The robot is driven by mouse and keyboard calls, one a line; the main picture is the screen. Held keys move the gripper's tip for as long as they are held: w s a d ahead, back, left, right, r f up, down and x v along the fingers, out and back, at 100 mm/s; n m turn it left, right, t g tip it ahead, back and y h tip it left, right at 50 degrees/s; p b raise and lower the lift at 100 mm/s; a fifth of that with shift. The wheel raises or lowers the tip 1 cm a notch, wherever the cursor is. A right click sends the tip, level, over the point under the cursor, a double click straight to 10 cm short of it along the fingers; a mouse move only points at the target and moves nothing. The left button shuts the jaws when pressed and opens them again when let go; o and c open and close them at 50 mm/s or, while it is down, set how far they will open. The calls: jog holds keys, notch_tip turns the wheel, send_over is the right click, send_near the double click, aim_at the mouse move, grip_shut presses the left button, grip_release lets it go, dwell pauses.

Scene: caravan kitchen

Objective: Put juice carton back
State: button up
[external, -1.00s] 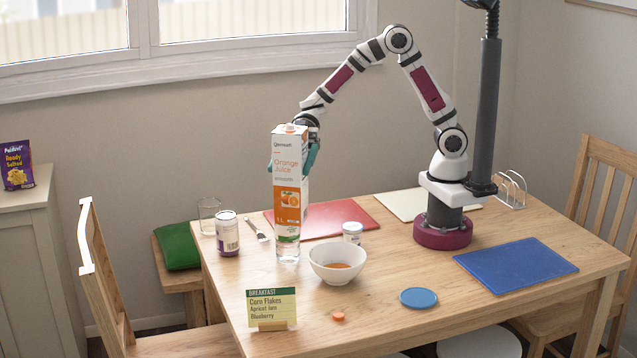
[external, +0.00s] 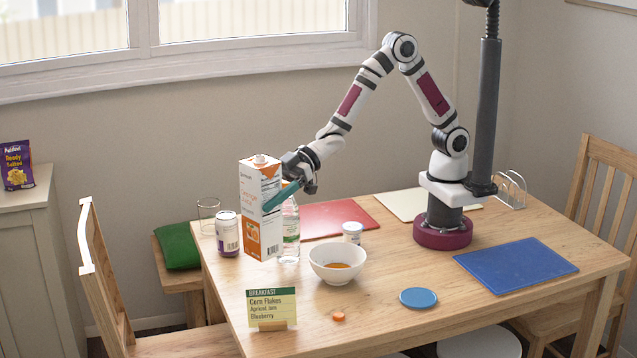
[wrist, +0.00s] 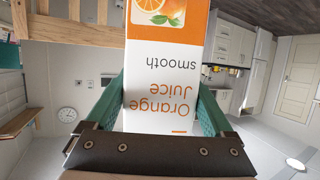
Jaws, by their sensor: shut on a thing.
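The orange juice carton (external: 258,205) is white and orange with a white cap. It is upright at the left part of the table in the external view, in front of a clear bottle. My gripper (external: 282,197) is shut on the carton from its right side. In the wrist view the carton (wrist: 160,70) fills the space between the teal fingers, its print upside down. Whether the carton's base is above the table or touching it is hard to tell. The carton hides part of the bottle and the fork area behind it.
A clear bottle (external: 291,235) stands right behind the carton. A can (external: 228,233) and a glass (external: 208,215) stand left of it. A white bowl (external: 337,275), a jar (external: 352,232) and a menu card (external: 271,308) are close by. Boards (external: 515,266) lie on the right.

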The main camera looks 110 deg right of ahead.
aim_at(265, 239)
notch_tip(265, 239, down, 10)
jog(key=shift+f, duration=0.3)
jog(key=o, duration=1.5)
jog(key=shift+s, duration=0.15)
jog(key=v, duration=1.2)
jog(key=shift+a, duration=0.1)
